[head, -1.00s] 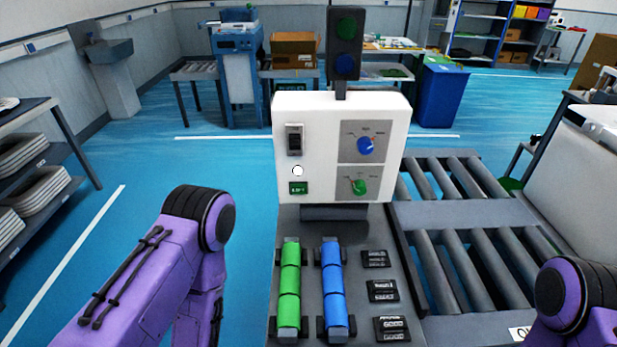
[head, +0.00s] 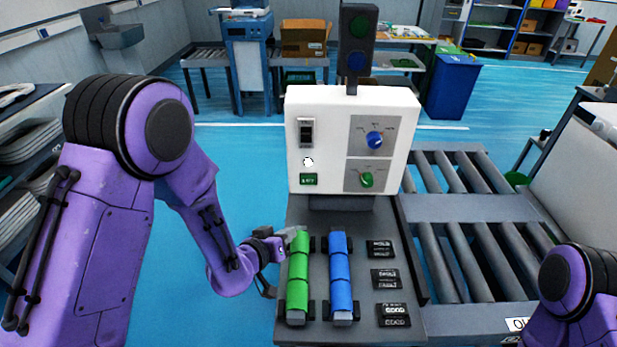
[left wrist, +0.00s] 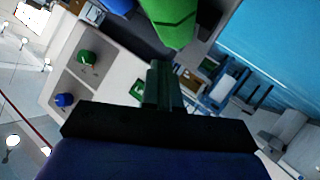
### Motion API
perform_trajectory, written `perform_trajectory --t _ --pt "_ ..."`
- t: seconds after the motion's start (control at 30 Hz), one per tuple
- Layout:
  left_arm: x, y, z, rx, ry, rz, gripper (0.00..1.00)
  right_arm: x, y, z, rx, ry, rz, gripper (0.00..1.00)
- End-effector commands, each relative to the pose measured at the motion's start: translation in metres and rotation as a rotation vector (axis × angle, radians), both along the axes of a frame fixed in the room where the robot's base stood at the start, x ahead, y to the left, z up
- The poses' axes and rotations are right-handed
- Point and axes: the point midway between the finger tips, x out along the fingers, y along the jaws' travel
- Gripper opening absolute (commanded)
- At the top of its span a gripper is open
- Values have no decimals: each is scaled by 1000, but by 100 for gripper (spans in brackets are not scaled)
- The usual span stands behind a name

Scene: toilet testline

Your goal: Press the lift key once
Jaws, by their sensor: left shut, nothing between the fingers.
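The white control box (head: 330,150) stands upright at the back of the grey console. On its left side is a small green label (head: 308,179), which seems to read LIFT, with a round white button (head: 308,161) just above it. My left gripper (head: 292,235) is shut and empty, below and in front of the box, by the far end of the green roll (head: 298,280). In the left wrist view the shut fingers (left wrist: 163,85) point toward the box, with the green label (left wrist: 138,88) beside them. The white button cannot be made out there. My right gripper is out of view.
A black switch (head: 306,131), a blue knob (head: 374,139) and a green knob (head: 367,179) are on the box. A blue roll (head: 341,285) and several black label blocks lie on the console. A roller conveyor (head: 470,250) stands to the right.

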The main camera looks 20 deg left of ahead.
Motion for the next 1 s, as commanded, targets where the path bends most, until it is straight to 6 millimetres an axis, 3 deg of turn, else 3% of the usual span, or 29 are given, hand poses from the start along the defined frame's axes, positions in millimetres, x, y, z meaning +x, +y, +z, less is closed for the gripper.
perform_trajectory --t 0.03,0.1,0.23,0.67,1.0 --pt "9 -10 18 -15 -42 -52 0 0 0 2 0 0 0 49" --pt "15 -23 36 -33 -84 -119 0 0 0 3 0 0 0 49" --pt "20 -35 54 -49 -124 -190 0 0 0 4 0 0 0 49" --pt "25 -36 55 -51 -127 -200 0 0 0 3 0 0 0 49" --pt "70 -23 54 -50 -128 -200 0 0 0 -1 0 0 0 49"
